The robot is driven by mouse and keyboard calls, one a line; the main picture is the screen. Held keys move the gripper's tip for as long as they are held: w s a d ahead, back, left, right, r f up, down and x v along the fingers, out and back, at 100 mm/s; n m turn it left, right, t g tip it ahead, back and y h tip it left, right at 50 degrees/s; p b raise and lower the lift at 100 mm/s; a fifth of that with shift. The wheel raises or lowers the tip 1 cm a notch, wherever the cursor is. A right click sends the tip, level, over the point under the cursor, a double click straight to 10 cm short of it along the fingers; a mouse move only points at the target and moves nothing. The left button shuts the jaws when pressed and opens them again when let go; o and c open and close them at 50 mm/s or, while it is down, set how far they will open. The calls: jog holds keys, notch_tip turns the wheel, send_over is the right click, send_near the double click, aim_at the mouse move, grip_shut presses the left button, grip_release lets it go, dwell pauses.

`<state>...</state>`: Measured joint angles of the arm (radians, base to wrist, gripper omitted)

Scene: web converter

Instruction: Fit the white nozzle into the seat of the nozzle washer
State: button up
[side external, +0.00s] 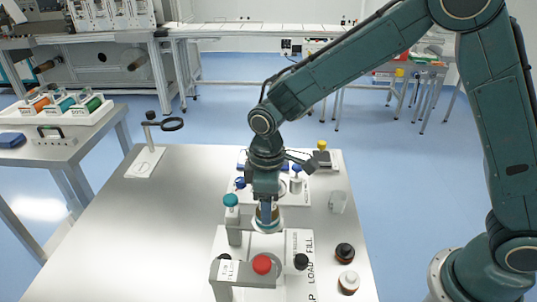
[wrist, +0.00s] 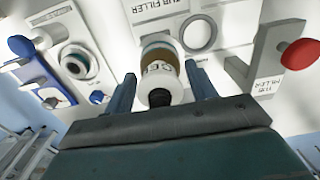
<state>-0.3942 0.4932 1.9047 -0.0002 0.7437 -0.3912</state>
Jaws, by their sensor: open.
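My gripper (side external: 267,214) is open above the front part of the table. In the wrist view its two blue fingers (wrist: 160,74) stand apart on either side of a white round piece (wrist: 160,76) with a dark tip. This piece has lettering and a tan and teal band behind it. It looks like the white nozzle, but I cannot be sure. I cannot tell whether either finger touches it. A white unit with blue knobs and a round ringed seat (wrist: 76,64), apparently the nozzle washer, is at the left of the wrist view. In the side view it is partly hidden behind my arm.
The filler panel has an empty ring (wrist: 199,34) and a grey bracket with a red knob (side external: 262,265). A teal-capped post (side external: 231,205) stands close left of my gripper. The table's left side is mostly clear.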

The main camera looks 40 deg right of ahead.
jog(key=shift+f, duration=0.1)
dwell(0.4)
jog(key=c, duration=1.1)
jog(key=shift+r, duration=2.2)
jog(key=shift+r, duration=0.1)
jog(key=shift+r, duration=1.85)
